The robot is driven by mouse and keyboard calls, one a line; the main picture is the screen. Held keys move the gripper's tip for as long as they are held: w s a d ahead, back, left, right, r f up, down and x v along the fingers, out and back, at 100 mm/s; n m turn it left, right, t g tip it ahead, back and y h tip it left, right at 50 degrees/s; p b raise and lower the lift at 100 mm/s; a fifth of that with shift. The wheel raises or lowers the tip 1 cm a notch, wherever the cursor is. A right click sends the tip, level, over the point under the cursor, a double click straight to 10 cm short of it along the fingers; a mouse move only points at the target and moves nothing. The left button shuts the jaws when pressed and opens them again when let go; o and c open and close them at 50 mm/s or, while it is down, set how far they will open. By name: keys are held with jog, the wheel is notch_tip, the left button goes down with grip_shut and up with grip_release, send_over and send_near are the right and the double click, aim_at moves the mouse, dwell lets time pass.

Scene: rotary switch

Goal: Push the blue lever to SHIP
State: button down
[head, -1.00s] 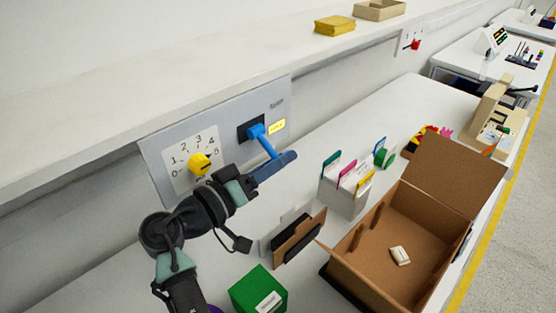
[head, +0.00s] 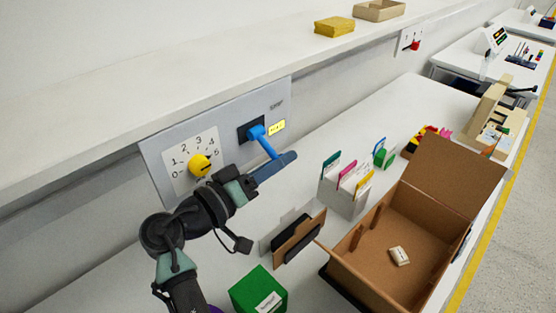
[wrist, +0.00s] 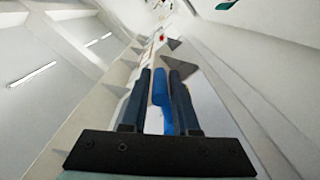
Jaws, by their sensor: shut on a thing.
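The blue lever (head: 264,143) sticks out and down from a dark slot plate on the grey wall panel (head: 222,137). A yellow label (head: 277,127) sits to the right of the slot; its text is too small to read. My gripper (head: 285,160) is at the lower end of the lever, its fingers shut on it. In the wrist view the blue lever (wrist: 160,90) stands between the two dark fingers of my gripper (wrist: 161,80). Small lettering above the yellow label is not readable.
A yellow knob (head: 200,165) with a number dial is left on the panel. Below stand a card holder (head: 343,197), a brown board (head: 300,237), a green box (head: 258,291) and an open cardboard box (head: 385,265). A shelf (head: 150,90) runs above the panel.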

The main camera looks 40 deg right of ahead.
jog(key=r+n+p, duration=0.2)
jog(key=n+p, duration=0.1)
jog(key=shift+s+r, duration=0.2)
jog(key=shift+s, duration=0.1)
jog(key=r+n+p, duration=0.1)
jog(key=n+p, duration=0.2)
jog(key=shift+s+r, duration=0.1)
jog(key=shift+r, duration=0.25)
jog(key=r+n+p, duration=0.2)
jog(key=n+p, duration=0.1)
jog(key=shift+w+p, duration=0.2)
jog(key=shift+p, duration=0.1)
jog(key=shift+w+r+n+p, duration=0.15)
jog(key=shift+r+n+p, duration=0.05)
jog(key=shift+n+p, duration=0.4)
jog(key=shift+w+r+n+p, duration=0.2)
jog(key=shift+n+p, duration=0.15)
jog(key=shift+n, duration=0.35)
jog(key=c, duration=0.7)
grip_release()
